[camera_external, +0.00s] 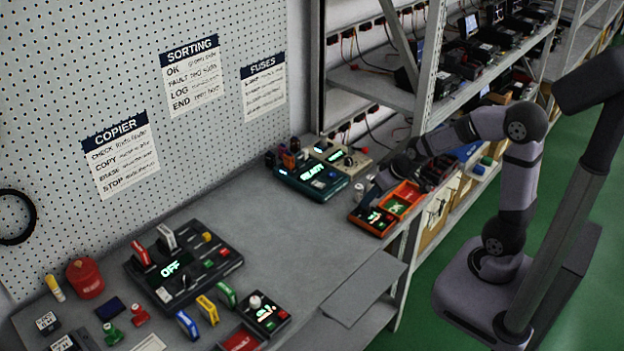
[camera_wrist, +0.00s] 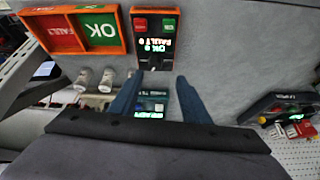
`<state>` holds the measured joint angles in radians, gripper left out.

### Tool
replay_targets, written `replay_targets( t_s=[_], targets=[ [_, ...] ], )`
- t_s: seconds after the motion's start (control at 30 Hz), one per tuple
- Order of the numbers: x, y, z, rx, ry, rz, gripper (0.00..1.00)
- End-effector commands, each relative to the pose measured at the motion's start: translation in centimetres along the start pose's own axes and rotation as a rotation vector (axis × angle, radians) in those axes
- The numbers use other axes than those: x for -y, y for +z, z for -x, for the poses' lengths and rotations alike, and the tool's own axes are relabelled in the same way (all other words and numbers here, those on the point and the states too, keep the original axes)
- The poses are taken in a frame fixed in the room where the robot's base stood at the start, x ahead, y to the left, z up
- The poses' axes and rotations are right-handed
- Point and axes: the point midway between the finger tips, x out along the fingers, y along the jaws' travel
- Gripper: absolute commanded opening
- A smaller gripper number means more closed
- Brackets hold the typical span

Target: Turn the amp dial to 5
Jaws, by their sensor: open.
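I cannot tell for certain which control is the amp dial. A black box (camera_external: 267,315) at the bench front has a pale knob (camera_external: 254,301), a lit green display and a red button; its markings are too small to read. A teal unit (camera_external: 318,190) with a lit display and small controls stands at the back of the bench. My gripper (camera_wrist: 157,92) is open, its two blue fingers apart with nothing gripped. Beyond them, part of a device with a lit display (camera_wrist: 152,107) shows, partly hidden by my gripper. In the external view my gripper is near the orange boxes, its fingers unclear.
An orange tray marked FAULT and OK (camera_wrist: 122,47) and an orange-edged counter box (camera_wrist: 177,55) lie close by. Two pale cylinders (camera_wrist: 83,76) stand near the fingers. A black panel reading OFF (camera_external: 215,240) is at the front left. A shelf post (camera_external: 430,65) rises beside my arm.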

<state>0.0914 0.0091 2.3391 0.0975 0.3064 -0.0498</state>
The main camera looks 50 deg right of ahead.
Motion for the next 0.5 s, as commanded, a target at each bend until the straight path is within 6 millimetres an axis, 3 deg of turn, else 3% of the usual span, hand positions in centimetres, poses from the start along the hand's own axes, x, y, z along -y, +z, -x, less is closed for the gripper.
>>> replay_targets(
  t_s=[0.2, 0.5],
  targets=[
    [0.7, 2.6, 1.5, 0.086, -0.009, 0.025, 0.43],
    [0.9, 4.2, 2.5, 0.143, -0.01, 0.04, 0.43]
  ],
)
